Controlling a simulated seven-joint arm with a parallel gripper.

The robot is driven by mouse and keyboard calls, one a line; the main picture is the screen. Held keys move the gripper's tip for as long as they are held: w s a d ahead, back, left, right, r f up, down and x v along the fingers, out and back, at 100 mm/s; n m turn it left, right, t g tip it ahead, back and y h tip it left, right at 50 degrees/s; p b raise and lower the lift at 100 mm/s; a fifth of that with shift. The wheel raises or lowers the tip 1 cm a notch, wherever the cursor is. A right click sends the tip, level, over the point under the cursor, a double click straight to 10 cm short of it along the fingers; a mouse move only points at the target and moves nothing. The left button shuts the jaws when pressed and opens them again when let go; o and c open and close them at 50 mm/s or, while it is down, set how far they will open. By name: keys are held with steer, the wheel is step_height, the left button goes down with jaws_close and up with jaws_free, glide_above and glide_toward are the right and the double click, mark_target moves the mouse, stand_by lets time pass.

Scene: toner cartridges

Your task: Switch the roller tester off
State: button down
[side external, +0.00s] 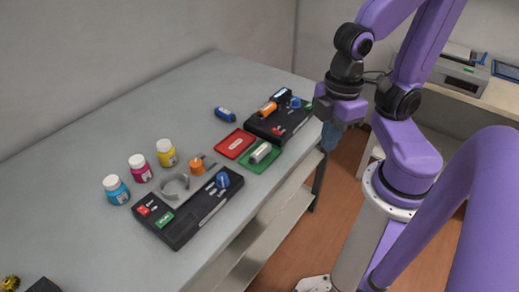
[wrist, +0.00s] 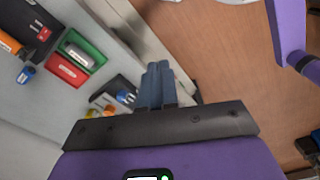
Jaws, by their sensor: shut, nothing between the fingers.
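Two black units stand on the grey table, and I cannot tell for certain which is the roller tester. The far unit (side external: 266,127) carries an orange-and-black roller piece (side external: 268,108), a blue knob (side external: 295,102) and small red parts. It shows at the top left of the wrist view (wrist: 38,40). The near unit (side external: 181,234) has a red switch (side external: 143,210), a green switch (side external: 164,220) and a blue knob (side external: 222,180). It is partly hidden behind my fingers in the wrist view. My gripper (side external: 331,135) is shut and empty, off the table's right edge, apart from both units.
A red tray (side external: 221,143) and a green tray (side external: 273,154) holding a grey cylinder lie between the units. A blue piece (side external: 225,114) lies behind them. Cyan (side external: 116,191), magenta (side external: 141,170) and yellow (side external: 166,154) bottles stand behind the near unit. The table's left half is mostly clear.

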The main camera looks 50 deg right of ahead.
steer(key=shift+w, duration=0.1)
steer(key=n+t, duration=0.2)
steer(key=n, duration=0.3)
glide_above(274, 130)
steer(key=s, duration=0.3)
step_height(274, 130, down, 4)
steer(key=r, duration=0.1)
steer(key=shift+s+d+f, duration=0.1)
steer(key=shift+d+f, duration=0.05)
steer(key=shift+f, duration=0.1)
steer(key=shift+f, duration=0.15)
steer(key=w+f, duration=0.1)
steer(key=f, duration=0.8)
steer(key=w+f, duration=0.1)
steer(key=f, duration=0.3)
steer(key=shift+w+f, duration=0.25)
steer(key=shift+w, duration=0.05)
